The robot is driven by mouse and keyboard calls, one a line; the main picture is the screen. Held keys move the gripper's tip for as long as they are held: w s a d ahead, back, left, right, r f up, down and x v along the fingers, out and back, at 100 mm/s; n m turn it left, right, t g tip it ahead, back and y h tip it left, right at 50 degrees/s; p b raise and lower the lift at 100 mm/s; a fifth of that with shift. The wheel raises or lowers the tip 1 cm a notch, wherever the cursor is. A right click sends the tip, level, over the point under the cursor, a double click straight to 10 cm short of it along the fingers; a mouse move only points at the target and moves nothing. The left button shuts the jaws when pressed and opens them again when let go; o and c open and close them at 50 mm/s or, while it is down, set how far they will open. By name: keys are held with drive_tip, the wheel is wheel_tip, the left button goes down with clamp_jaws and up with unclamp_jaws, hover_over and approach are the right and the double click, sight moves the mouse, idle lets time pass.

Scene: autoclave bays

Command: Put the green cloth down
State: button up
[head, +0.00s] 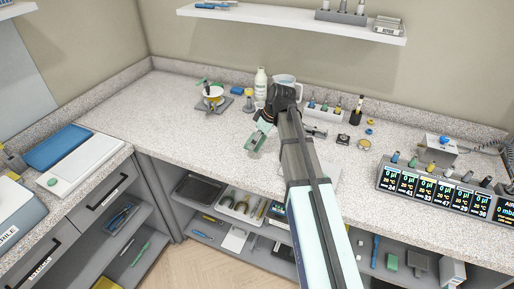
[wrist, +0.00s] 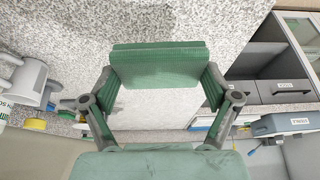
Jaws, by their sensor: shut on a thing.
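The green cloth (wrist: 160,67) is a folded, textured green piece held across the fingers of my gripper (wrist: 160,80) in the wrist view. My gripper is shut on the cloth. A paler green surface fills the bottom of the wrist view, and I cannot tell if it is part of the cloth. Speckled worktop shows beyond the cloth, and I cannot tell whether the cloth touches it.
The speckled worktop (head: 180,110) is clear to the left of my gripper. A balance with a dish (head: 212,97), a white bottle (head: 261,82) and a jug (head: 286,84) stand behind. A row of displays (head: 432,187) stands at the right. Open shelves with tools lie below the front edge.

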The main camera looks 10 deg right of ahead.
sight(257, 156)
drive_tip(key=shift+f+p, duration=0.65)
drive_tip(key=shift+f, duration=2.35)
drive_tip(key=shift+f, duration=0.2)
drive_tip(key=o, duration=1)
drive_tip(key=shift+r, duration=0.1)
drive_tip(key=shift+r, duration=0.25)
drive_tip(key=b+v, duration=0.3)
drive_tip(key=v, duration=0.8)
drive_tip(key=shift+d+r, duration=0.1)
drive_tip(key=shift+r, duration=0.3)
